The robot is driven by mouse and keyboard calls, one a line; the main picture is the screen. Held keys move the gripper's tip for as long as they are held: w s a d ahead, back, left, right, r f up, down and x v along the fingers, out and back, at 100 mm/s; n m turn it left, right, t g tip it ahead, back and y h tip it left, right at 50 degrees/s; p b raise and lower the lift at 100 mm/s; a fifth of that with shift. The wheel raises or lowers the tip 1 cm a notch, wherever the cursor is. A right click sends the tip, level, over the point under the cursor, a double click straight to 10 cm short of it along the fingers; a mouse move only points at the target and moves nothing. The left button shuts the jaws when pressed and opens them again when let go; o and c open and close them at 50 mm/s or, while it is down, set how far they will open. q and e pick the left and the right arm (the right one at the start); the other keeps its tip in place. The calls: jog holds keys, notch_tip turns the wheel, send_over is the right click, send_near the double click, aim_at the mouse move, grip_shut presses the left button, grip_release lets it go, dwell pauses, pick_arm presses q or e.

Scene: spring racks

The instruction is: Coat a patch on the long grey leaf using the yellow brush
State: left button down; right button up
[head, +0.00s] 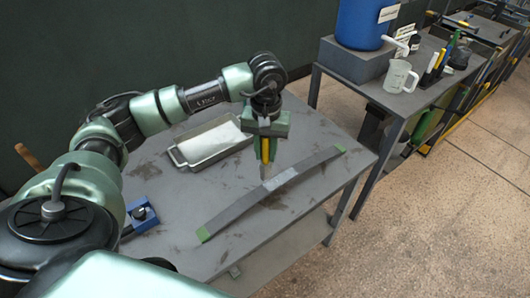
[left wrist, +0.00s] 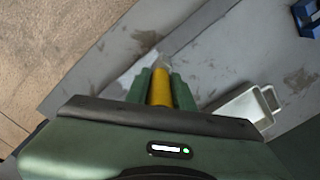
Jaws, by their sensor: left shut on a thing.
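The long grey leaf (head: 240,206) lies across the table, with green ends and a lighter patch (head: 282,180) near its middle. My left gripper (head: 265,150) is shut on the yellow brush (head: 265,152), which points down just behind the leaf's middle. In the left wrist view the yellow brush (left wrist: 160,88) sits between the green fingers, its pale tip over or beside the lighter patch (left wrist: 140,70). I cannot tell whether the tip touches the leaf. The leaf also shows in the left wrist view (left wrist: 90,97). My right gripper is not in view.
A metal tray (head: 212,150) stands on the table (head: 180,215) behind the leaf, left of my gripper. A blue clamp-like object (head: 142,217) is at the left edge. A side bench on the right holds a blue drum (head: 362,22) and a clear jug (head: 396,76).

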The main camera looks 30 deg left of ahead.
pick_arm(q)
jog(key=shift+r+p, duration=0.45)
jog(key=shift+r, duration=0.75)
